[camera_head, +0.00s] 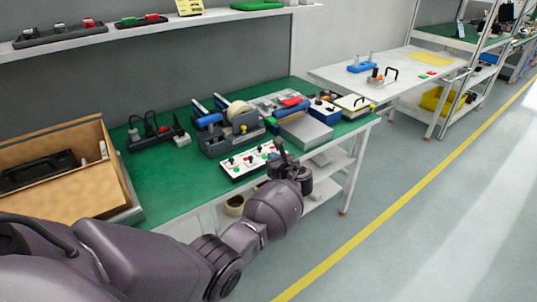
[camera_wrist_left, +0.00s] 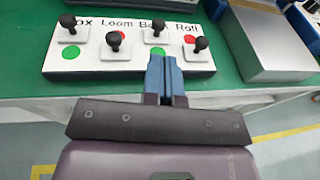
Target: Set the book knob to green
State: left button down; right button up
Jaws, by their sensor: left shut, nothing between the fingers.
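A white panel (camera_wrist_left: 98,60) on the green bench has a row of black knobs on white square bases, with printed labels above, partly covered. The book knob (camera_wrist_left: 158,25) is the third from the left; it sits at the upper end, with a green dot (camera_wrist_left: 157,51) visible below it. The panel also shows in the head view (camera_head: 238,174). My left gripper (camera_wrist_left: 165,60) is shut and empty; its fingertips are at the panel's front edge, close below and right of that green dot. It also shows in the head view (camera_head: 280,146). My right gripper is not in view.
A grey metal box (camera_wrist_left: 270,45) stands right of the panel. Behind the panel is a grey holder (camera_head: 222,142) with a tape roll. A cardboard box (camera_head: 95,185) stands at the left.

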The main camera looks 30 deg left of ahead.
pick_arm(q)
jog(key=p+v, duration=0.1)
jog(key=v, duration=0.5)
jog(key=shift+s+d, duration=0.25)
dwell(0.3)
jog(key=w+d+r+n+t+h, duration=0.4)
jog(key=d+n+h, duration=0.2)
jog(key=n, duration=0.4)
jog(key=s+d+f+n+t+h, duration=0.2)
jog(key=s+n+h, duration=0.2)
jog(key=s+n, duration=0.25)
jog(key=s+a+f+n+g+h, duration=0.1)
jog(key=s+f, duration=0.3)
jog(key=s, duration=0.8)
jog(key=s+a+f+n+g+h, duration=0.1)
jog(key=s+f+n, duration=0.2)
jog(key=s, duration=0.9)
jog(key=s+a+f+n+g+h, duration=0.1)
jog(key=s+f, duration=0.4)
jog(key=s, duration=0.8)
jog(key=shift+a+n, duration=0.35)
jog(key=shift+n, duration=0.5)
jog(key=shift+w+f, duration=0.1)
jog(key=shift+f, duration=0.05)
